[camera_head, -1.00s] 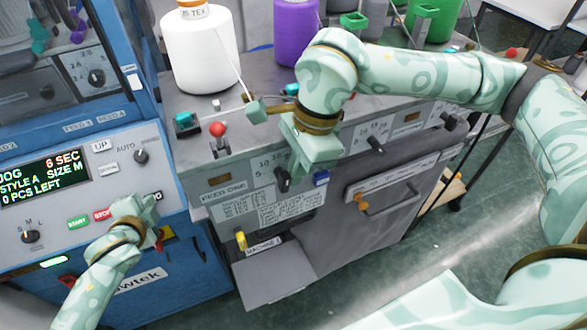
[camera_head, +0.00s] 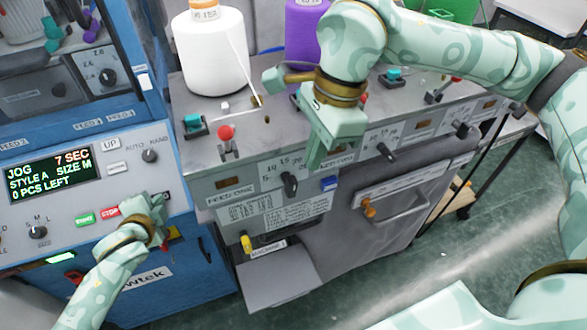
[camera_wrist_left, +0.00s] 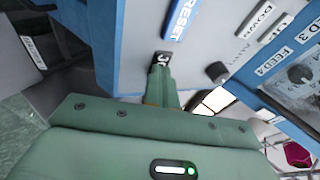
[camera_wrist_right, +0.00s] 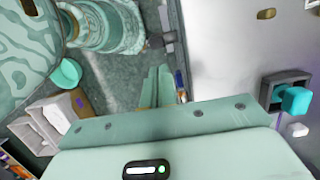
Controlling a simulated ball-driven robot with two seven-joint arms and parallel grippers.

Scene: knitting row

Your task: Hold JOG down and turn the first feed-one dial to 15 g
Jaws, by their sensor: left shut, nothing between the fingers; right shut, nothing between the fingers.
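My left gripper (camera_head: 158,200) is shut with its fingertips at the JOG button; in the left wrist view they meet the black JOG key (camera_wrist_left: 163,58), mostly covered. The machine display (camera_head: 50,173) reads JOG, 7 SEC, STYLE A, SIZE M, 0 PCS LEFT. The first feed-one dial (camera_head: 289,184) is a black pointer knob on the grey front; it appears to point up near 15, but the exact mark is hard to read. My right gripper (camera_head: 314,163) is shut and empty, up and right of this dial, apart from it; its fingers also show in the right wrist view (camera_wrist_right: 158,85).
A red-topped lever (camera_head: 227,134) and a teal switch (camera_head: 194,124) stand on the grey top. A blue block (camera_head: 329,183) sits right of the dial, and a second dial (camera_head: 386,151) is farther right. White (camera_head: 212,55) and purple yarn cones stand behind.

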